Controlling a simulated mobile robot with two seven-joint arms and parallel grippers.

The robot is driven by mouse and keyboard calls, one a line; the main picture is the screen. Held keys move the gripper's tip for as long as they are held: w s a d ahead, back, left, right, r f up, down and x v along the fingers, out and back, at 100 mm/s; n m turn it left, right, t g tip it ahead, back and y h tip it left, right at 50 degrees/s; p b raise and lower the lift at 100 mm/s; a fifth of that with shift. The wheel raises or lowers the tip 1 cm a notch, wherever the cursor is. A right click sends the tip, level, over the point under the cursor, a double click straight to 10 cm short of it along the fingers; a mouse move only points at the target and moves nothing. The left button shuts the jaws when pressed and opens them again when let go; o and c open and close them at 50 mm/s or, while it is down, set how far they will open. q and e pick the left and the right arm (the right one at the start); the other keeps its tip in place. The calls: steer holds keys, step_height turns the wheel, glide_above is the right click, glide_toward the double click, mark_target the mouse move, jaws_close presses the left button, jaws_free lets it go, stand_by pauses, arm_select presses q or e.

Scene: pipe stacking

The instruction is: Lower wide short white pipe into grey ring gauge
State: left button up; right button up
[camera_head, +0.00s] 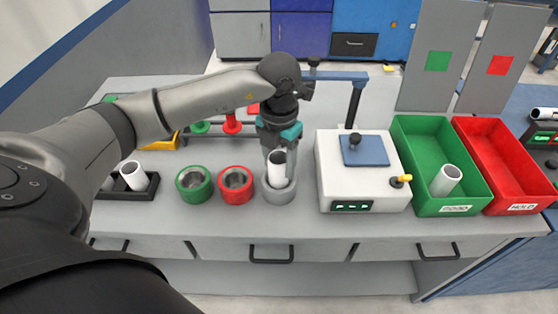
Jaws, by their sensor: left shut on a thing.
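A wide short white pipe (276,171) stands upright at the grey ring gauge (278,194). Its lower end is inside the ring's opening, and its upper part rises above the rim. My left gripper (279,158) reaches down from above and is shut on the pipe. The gripper partly hides the pipe's upper side. How deep the pipe sits in the ring is hidden by the ring wall. My right gripper is not in view.
A red ring (236,185) and a green ring (194,184) stand left of the grey one. A white device (361,180) stands close on the right. Beyond it are a green bin (477,192) holding a white pipe and a red bin (513,172). A black tray (149,189) with pipes is left.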

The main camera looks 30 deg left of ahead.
arm_select(q)
steer(key=shift+f+b, duration=0.3)
steer(key=shift+f, duration=0.1)
stand_by(0.3)
steer(key=o, duration=1.4)
steer(key=shift+o, duration=0.2)
steer(key=shift+r, duration=0.1)
step_height(320, 180, up, 15)
steer(key=p, duration=0.2)
steer(key=shift+p, duration=0.3)
steer(key=shift+s, duration=0.1)
